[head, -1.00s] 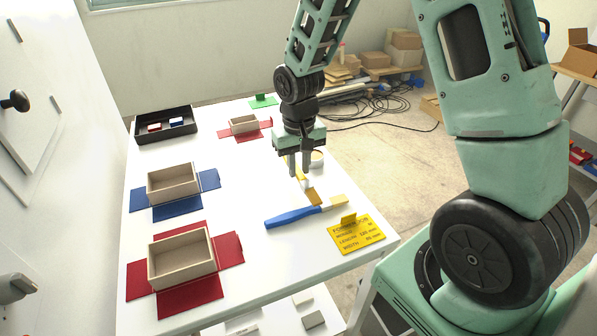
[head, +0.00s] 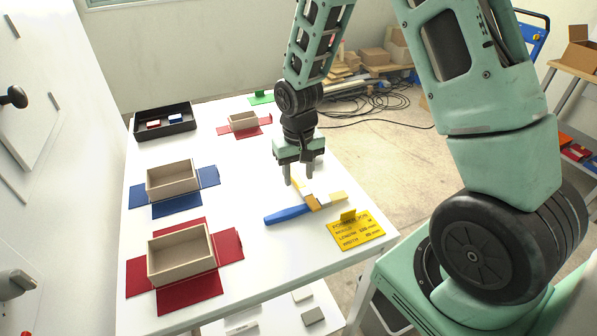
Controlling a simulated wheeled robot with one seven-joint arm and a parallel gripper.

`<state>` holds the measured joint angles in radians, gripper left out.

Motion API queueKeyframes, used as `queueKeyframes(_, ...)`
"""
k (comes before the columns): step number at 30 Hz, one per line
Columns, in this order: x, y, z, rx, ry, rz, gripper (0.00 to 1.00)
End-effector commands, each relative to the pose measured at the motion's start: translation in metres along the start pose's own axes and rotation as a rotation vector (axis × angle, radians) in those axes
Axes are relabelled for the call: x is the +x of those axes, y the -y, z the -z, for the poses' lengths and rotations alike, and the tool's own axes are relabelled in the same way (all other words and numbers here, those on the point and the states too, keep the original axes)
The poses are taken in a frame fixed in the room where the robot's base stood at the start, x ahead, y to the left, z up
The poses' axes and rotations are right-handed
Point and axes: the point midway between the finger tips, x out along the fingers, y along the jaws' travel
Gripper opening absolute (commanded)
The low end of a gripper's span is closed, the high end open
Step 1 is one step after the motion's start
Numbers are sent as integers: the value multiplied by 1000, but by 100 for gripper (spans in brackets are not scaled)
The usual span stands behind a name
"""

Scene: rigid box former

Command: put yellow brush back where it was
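My gripper (head: 299,181) points down over the yellow brush's handle end. Its two fingers stand apart, one on each side of the handle, and do not appear to grip it. The far end of the handle is partly hidden by the fingers.
Open boxes on red (head: 190,290) and blue (head: 157,211) flaps line the left, with a smaller one (head: 243,122) behind. A black tray (head: 165,136) is at the back left. The white table's middle is clear.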

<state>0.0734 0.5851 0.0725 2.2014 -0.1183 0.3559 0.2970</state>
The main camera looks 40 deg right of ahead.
Motion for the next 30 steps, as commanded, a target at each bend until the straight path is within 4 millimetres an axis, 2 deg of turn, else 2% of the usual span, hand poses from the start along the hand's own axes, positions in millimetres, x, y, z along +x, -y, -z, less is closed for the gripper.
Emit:
queueKeyframes(5,-1,0,0,0,0,0,43)
queueKeyframes(11,-16,0,1,0,-5,1,43)
queueKeyframes(24,-103,0,1,0,-6,1,43)
queueKeyframes(30,-124,0,0,1,-2,1,43)
